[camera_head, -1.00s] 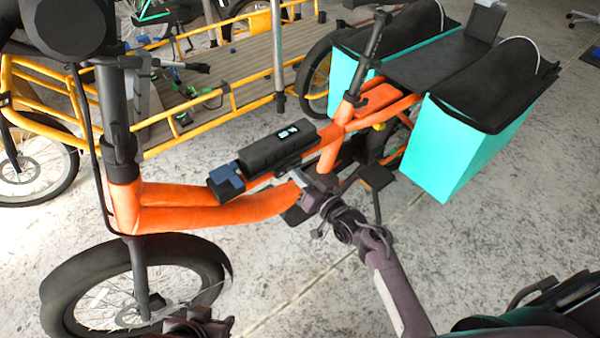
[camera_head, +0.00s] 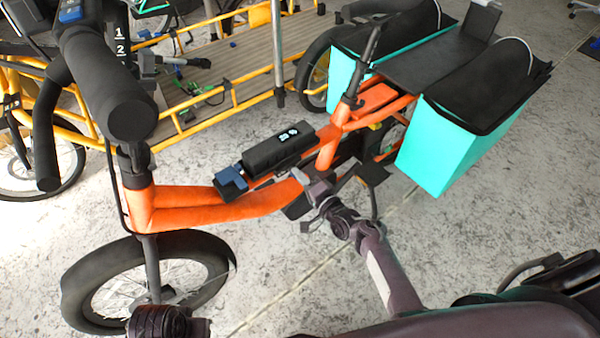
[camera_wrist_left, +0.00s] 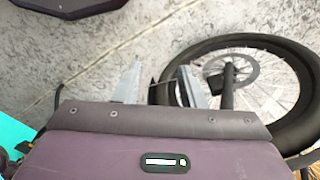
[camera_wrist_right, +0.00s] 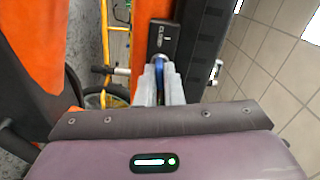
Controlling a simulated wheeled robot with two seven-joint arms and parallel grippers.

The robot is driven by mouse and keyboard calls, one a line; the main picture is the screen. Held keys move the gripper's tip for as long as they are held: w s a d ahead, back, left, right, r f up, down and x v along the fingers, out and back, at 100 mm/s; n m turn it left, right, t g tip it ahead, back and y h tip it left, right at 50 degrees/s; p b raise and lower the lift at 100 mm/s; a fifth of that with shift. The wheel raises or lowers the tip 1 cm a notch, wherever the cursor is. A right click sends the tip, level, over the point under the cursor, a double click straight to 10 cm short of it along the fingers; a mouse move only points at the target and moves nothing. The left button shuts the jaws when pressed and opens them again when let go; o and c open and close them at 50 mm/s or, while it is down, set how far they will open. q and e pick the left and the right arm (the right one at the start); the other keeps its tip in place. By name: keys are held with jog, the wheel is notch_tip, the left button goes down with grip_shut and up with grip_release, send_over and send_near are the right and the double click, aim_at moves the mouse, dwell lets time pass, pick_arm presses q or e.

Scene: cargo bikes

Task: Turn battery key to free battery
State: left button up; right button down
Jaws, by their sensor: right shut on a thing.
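The black battery (camera_head: 277,150) sits on the orange bike frame (camera_head: 225,208), with a blue part at its front end. In the right wrist view, the battery (camera_wrist_right: 200,40) runs beside a black lock block (camera_wrist_right: 163,38) whose label appears to read "CLOSED". My right gripper (camera_head: 313,192) is at the near side of the frame, below the battery. In its wrist view its fingers (camera_wrist_right: 158,88) are shut on the blue key (camera_wrist_right: 159,67) at the lock; the fingers hide part of it. My left gripper (camera_wrist_left: 160,88) is open and empty, with the front wheel behind it.
The black handlebar (camera_head: 112,90) juts toward me at the left, above the front wheel (camera_head: 150,280). Turquoise panniers (camera_head: 455,145) hang at the rear. A yellow cargo bike (camera_head: 215,75) stands behind. Bare concrete floor (camera_head: 290,285) lies in front.

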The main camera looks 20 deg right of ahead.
pick_arm(q)
jog(key=shift+w+a+f+p, duration=0.15)
jog(key=shift+f+p, duration=0.1)
jog(key=shift+f, duration=0.8)
jog(key=shift+w+d+f+p, duration=0.1)
jog(key=shift+w+f+p, duration=0.1)
jog(key=shift+f, duration=0.85)
pick_arm(e)
jog(key=shift+m, duration=1.4)
jog(key=shift+f, duration=0.1)
jog(key=c, duration=1.6)
grip_release()
jog(key=shift+o, duration=0.2)
